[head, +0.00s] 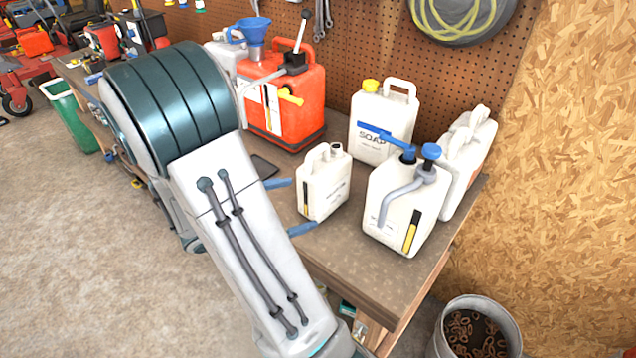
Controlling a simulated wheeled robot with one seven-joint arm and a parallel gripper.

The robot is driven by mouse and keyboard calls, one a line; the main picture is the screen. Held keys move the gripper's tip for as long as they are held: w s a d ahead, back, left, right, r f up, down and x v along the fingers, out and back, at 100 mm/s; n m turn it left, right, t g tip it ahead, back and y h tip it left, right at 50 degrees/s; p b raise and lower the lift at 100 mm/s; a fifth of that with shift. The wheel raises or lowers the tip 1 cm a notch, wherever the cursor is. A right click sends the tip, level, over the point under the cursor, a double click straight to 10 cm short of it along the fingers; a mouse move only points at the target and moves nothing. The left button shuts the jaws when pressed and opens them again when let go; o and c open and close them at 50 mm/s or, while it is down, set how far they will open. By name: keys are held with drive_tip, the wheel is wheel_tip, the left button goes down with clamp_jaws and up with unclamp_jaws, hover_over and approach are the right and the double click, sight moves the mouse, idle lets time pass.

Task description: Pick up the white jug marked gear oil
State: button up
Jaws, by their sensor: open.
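Several white jugs stand on the workbench in the head view. A small white jug (326,188) with a handle and a dark spout stands near the front edge; its lettering is too small to read, so I cannot tell if it is the gear oil one. My gripper (291,206) is open, its blue fingertips just left of this small jug, one towards the back and one towards the front. My arm hides the rest of the gripper. Whether the fingertips touch the jug cannot be told.
A white jug with a pump (402,205) stands close on the right, a SOAP jug (382,125) behind. Another white jug (467,160) is by the wall. A red fuel can (282,100) stands back left. A metal bucket (477,330) is below right.

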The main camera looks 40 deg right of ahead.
sight(307, 180)
drive_tip(key=w+d+f+n+t+h, duration=0.2)
drive_tip(key=w+f+n+t+h, duration=0.15)
drive_tip(key=w+n, duration=0.2)
drive_tip(key=shift+t+y, duration=0.25)
drive_tip(key=d+p, duration=0.1)
drive_tip(key=d, duration=0.7)
drive_tip(key=shift+w+r+p, duration=0.2)
drive_tip(key=shift+p, duration=0.2)
drive_tip(key=d, duration=0.1)
drive_tip(key=d+p, duration=0.1)
drive_tip(key=d, duration=0.1)
drive_tip(key=d+p, duration=0.1)
drive_tip(key=shift+w+d+r, duration=0.15)
drive_tip(key=shift+w+d, duration=0.05)
drive_tip(key=shift+w, duration=0.2)
drive_tip(key=shift+d, duration=0.4)
drive_tip(key=c, duration=2)
drive_tip(key=shift+c, duration=0.3)
